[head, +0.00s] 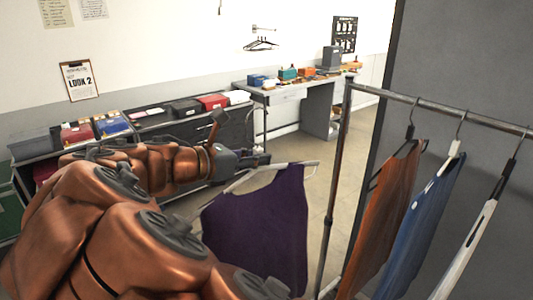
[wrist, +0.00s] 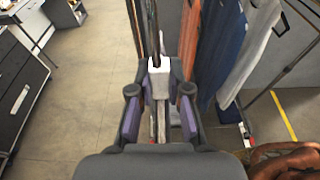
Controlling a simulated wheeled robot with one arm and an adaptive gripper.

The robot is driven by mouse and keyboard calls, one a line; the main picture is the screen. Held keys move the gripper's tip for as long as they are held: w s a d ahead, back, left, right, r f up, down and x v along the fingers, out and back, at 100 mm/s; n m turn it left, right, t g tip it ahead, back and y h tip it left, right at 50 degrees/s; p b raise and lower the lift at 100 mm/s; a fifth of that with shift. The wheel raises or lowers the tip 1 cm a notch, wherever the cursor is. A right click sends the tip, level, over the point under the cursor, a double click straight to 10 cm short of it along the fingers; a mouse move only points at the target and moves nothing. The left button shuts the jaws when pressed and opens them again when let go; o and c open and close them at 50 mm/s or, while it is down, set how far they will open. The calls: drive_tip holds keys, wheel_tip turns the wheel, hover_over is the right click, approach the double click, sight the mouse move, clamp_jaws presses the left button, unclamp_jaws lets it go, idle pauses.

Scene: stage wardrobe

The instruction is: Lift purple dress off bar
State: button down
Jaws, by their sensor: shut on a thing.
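The purple dress (head: 262,225) hangs from a pale hanger (head: 296,164) in the head view, left of the rack's upright post. My gripper (head: 258,160) is at the hanger's left upper part, partly behind my copper-coloured arm. In the wrist view my gripper (wrist: 159,78) is shut on the hanger's white neck (wrist: 160,84). The dress is away from the clothes on the bar (head: 440,107). The hanger's hook is not clear in the head view, and the dress's lower edge is cut off by the frame.
An orange garment (head: 388,205), a blue garment (head: 428,225) and a white one (head: 470,245) hang on the rack at right. The rack post (head: 338,185) stands close beside the dress. A bench (head: 290,90) and dark drawers (head: 225,128) line the wall. Open floor lies between.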

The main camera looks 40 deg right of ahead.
drive_tip(key=shift+a+f+v, duration=0.1)
drive_tip(key=shift+f+v, duration=0.2)
drive_tip(key=shift+v, duration=0.9)
drive_tip(key=shift+a+f+v, duration=0.1)
drive_tip(key=shift+f+v, duration=0.2)
drive_tip(key=shift+v, duration=0.95)
drive_tip(key=shift+f+v, duration=0.3)
drive_tip(key=shift+v, duration=0.9)
